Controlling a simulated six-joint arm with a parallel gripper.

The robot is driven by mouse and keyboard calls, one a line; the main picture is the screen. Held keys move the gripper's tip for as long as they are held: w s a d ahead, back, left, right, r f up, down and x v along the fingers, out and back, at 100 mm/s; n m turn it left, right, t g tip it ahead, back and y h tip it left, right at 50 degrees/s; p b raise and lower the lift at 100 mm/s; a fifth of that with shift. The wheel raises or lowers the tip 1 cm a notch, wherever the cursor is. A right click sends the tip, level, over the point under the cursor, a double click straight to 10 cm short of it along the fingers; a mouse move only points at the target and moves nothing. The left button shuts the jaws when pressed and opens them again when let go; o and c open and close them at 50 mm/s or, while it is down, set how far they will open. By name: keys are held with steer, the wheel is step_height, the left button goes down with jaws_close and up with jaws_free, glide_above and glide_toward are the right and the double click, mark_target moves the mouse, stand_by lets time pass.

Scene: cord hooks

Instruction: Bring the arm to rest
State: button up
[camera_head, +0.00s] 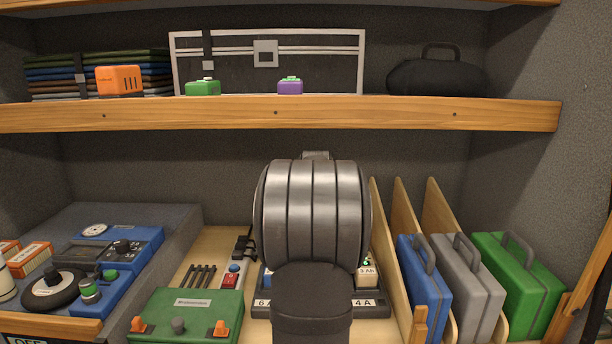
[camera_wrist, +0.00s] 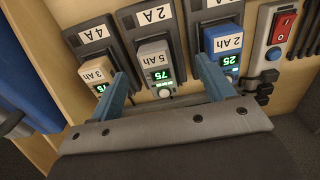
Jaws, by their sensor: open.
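My gripper (camera_wrist: 161,76) is open in the wrist view, its two blue fingers spread apart with no object held between them. Behind the fingertips stands a charger row with a beige 3 Ah battery (camera_wrist: 98,72), a grey 5 Ah battery (camera_wrist: 156,62) showing 75, and a blue 2 Ah battery (camera_wrist: 224,45) showing 25. Whether the fingers touch any battery I cannot tell. In the head view my grey arm fills the centre and hides the gripper and most of the chargers; part of the beige battery (camera_head: 367,277) shows at the right.
Blue (camera_head: 424,290), grey (camera_head: 468,288) and green (camera_head: 518,284) cases stand between wooden dividers at right. A green box (camera_head: 187,315) lies left of my arm, near a red switch (camera_head: 231,277). A wooden shelf (camera_head: 350,113) crosses above. A blue device (camera_head: 133,246) sits far left.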

steer(key=s+f, duration=0.2)
steer(key=s, duration=0.7)
steer(key=s+f, duration=0.2)
steer(key=s, duration=0.7)
steer(key=w+a+f, duration=0.3)
steer(key=a, duration=0.1)
steer(key=shift+a, duration=0.4)
steer(key=o, duration=0.5)
steer(key=shift+w+a+r, duration=0.1)
steer(key=shift+w+a, duration=0.05)
steer(key=shift+w, duration=0.05)
steer(key=shift+o, duration=0.4)
steer(key=w+a+r+t, duration=0.2)
steer(key=w+a+r, duration=0.2)
steer(key=w+a, duration=0.3)
steer(key=shift+w+r, duration=0.15)
steer(key=shift+w, duration=0.8)
steer(key=w+a+r+t, duration=0.1)
steer(key=w+a+r, duration=0.25)
steer(key=a, duration=0.25)
steer(key=w+a+r+t, duration=0.2)
steer(key=w+a+r, duration=0.1)
steer(key=w+a, duration=0.25)
steer(key=x, duration=0.6)
steer(key=s+x, duration=0.1)
steer(key=x, duration=0.2)
steer(key=shift+w+a+f, duration=0.1)
steer(key=shift+w+f, duration=0.05)
steer(key=shift+f, duration=0.45)
steer(key=shift+r, duration=0.1)
